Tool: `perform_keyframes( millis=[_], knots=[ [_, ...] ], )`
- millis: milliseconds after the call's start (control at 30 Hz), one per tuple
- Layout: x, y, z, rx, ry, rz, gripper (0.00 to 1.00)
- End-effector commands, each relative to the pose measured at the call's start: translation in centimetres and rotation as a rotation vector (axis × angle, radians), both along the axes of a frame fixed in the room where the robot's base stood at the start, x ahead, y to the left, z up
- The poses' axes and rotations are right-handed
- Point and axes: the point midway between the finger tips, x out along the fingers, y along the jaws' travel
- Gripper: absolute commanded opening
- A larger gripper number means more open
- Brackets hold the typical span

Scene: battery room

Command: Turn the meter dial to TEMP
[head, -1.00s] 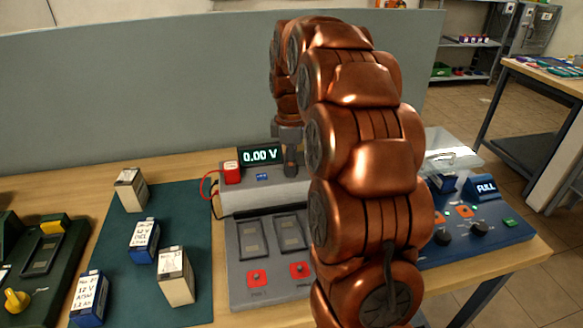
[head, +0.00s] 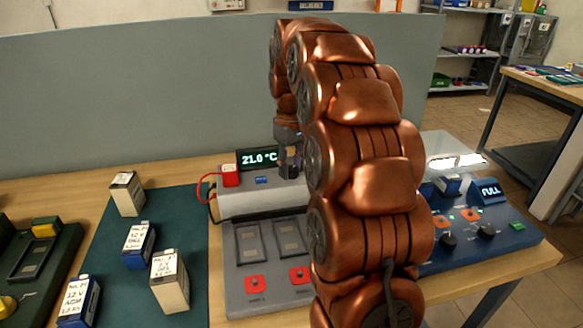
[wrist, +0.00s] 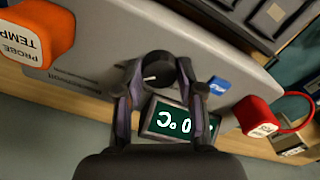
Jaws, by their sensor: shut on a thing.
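The meter (head: 262,198) is a grey box on the bench with a small dark screen (head: 258,158) on top. The screen reads 21.0 °C in the head view; it also shows, upside down and partly covered, in the wrist view (wrist: 172,119). My gripper (wrist: 160,84) points down at the meter and is shut on the round black dial (wrist: 154,72), one finger on each side. A white pointer mark shows on the dial. In the head view my arm hides the dial and part of the meter's right side.
An orange block lettered TEMP PROBE (wrist: 38,38) sits on the meter near my gripper. A red plug (head: 230,175) with a red cable is at the other end. Several batteries (head: 139,243) stand on the green mat (head: 205,225). A blue charger (head: 470,235) is at right.

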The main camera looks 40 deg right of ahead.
Motion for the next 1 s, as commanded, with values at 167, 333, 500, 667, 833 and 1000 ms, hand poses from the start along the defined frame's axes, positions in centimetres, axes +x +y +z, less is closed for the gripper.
perform_keyframes(
  millis=[167, 333, 500, 667, 833, 1000],
  knots=[
    [-0.12, -0.01, -0.18, 0.002, 0.005, -0.055, 0.03],
    [-0.13, 0.00, -0.14, 0.002, 0.005, -0.078, 0.03],
    [-0.14, 0.00, -0.13, 0.001, 0.006, -0.082, 0.03],
    [-0.13, 0.00, -0.12, 0.002, 0.005, -0.081, 0.03],
    [-0.11, 0.01, -0.11, 0.002, 0.005, -0.081, 0.49],
    [-0.06, 0.01, -0.05, 0.001, 0.003, -0.080, 0.63]
  ],
)
